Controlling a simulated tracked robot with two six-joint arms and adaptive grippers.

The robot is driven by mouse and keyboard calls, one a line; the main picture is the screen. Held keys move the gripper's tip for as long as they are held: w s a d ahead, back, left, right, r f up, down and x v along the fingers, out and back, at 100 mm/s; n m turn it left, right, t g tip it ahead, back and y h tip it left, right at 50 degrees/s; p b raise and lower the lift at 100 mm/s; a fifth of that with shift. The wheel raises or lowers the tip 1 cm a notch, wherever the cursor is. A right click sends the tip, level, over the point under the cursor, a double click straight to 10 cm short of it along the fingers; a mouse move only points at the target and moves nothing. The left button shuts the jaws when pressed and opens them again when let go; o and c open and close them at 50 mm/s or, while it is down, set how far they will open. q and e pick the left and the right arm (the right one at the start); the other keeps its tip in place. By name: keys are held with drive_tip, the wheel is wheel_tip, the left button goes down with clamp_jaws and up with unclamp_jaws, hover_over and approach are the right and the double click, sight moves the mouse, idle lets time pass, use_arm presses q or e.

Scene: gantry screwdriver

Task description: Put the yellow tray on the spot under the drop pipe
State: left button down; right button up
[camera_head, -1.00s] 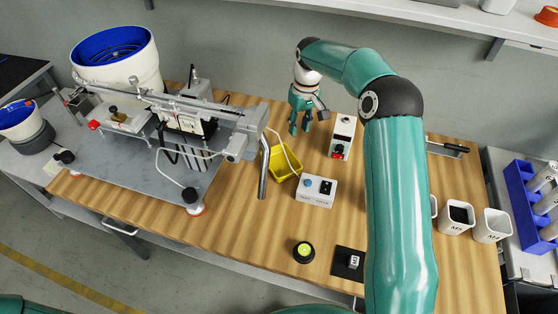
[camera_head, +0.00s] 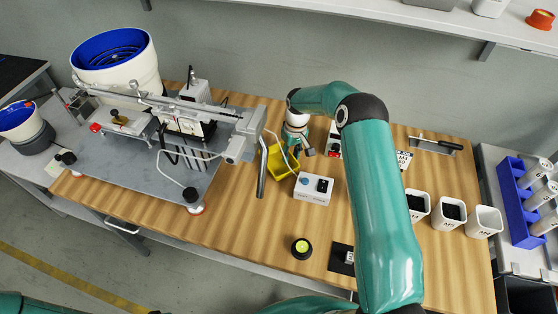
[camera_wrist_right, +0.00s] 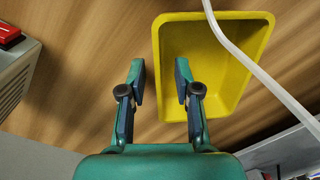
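The yellow tray (camera_head: 282,168) sits on the wooden bench just right of the bent metal drop pipe (camera_head: 262,170); my right gripper partly hides it. In the right wrist view the empty yellow tray (camera_wrist_right: 205,62) lies at upper right. My right gripper (camera_head: 299,152) is above the tray's far edge. In the right wrist view my right gripper (camera_wrist_right: 160,82) is open, with one tray wall showing between its fingers; contact cannot be told. The spot under the pipe is not clearly marked. My left gripper is out of view.
A pale cable (camera_wrist_right: 245,58) crosses over the tray. A grey button box (camera_head: 313,188) stands right of the tray, and a white switch box (camera_head: 335,140) behind it. The feeder machine (camera_head: 190,120) fills the left.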

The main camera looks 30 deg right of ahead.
drive_tip(key=shift+f, duration=0.4)
clamp_jaws()
drive_tip(key=shift+r, duration=0.15)
